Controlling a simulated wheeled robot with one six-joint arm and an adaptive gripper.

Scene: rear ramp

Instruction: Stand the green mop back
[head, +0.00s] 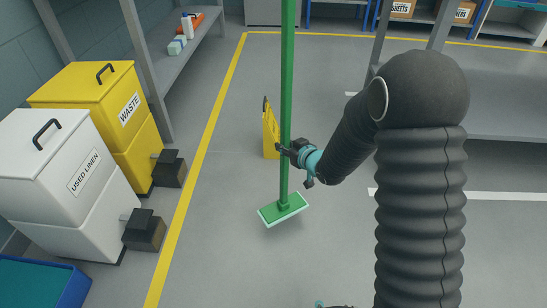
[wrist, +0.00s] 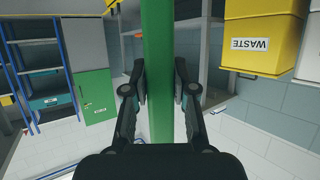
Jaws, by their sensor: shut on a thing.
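The green mop (head: 286,90) stands upright in the head view, its flat head (head: 283,209) low over or on the grey floor; I cannot tell whether it touches. Its pole runs up out of the top of the picture. My gripper (head: 284,150) is shut on the pole's lower part. In the wrist view the green pole (wrist: 158,60) passes between the two fingers of my gripper (wrist: 159,85), which press it from both sides.
A yellow floor sign (head: 270,130) stands just behind the pole. A yellow waste bin (head: 95,95), a white linen bin (head: 70,165) and a blue container (head: 40,283) line the left. Shelving (head: 185,60) stands behind them. A yellow floor line (head: 205,150) runs between bins and mop. Open floor lies around the mop.

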